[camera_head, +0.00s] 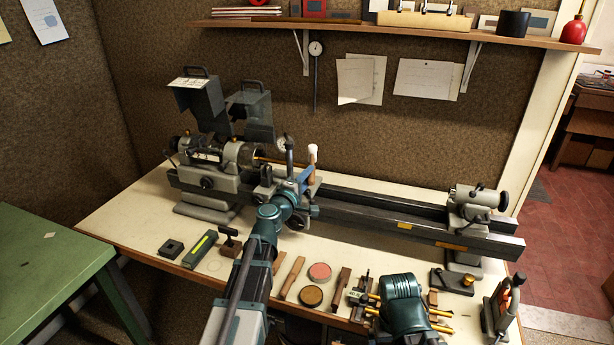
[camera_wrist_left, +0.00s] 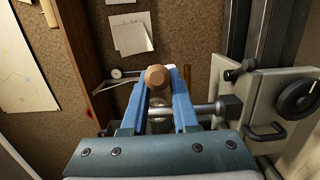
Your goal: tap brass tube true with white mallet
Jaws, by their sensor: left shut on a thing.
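My left gripper (camera_head: 306,178) has blue fingers and is shut on the white mallet (camera_head: 313,153), whose pale end stands up above the fingers. In the left wrist view, a round tan wooden end (camera_wrist_left: 157,77) of it sits between the blue fingers (camera_wrist_left: 160,105). The brass tube (camera_head: 278,163) runs rightward from the lathe chuck (camera_head: 243,153) to behind the dial gauge post; its right end is hidden. The mallet is just right of it, and I cannot tell whether they touch. My right wrist (camera_head: 403,300) is at lower right; its fingertips are not clearly seen.
The lathe bed (camera_head: 400,222) extends right to the tailstock (camera_head: 477,203). A dial gauge (camera_head: 282,142) stands beside my left gripper. Wooden blocks, a pink round tin (camera_head: 319,272) and brass pieces (camera_head: 440,312) lie along the bench front. A shelf (camera_head: 400,30) hangs above.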

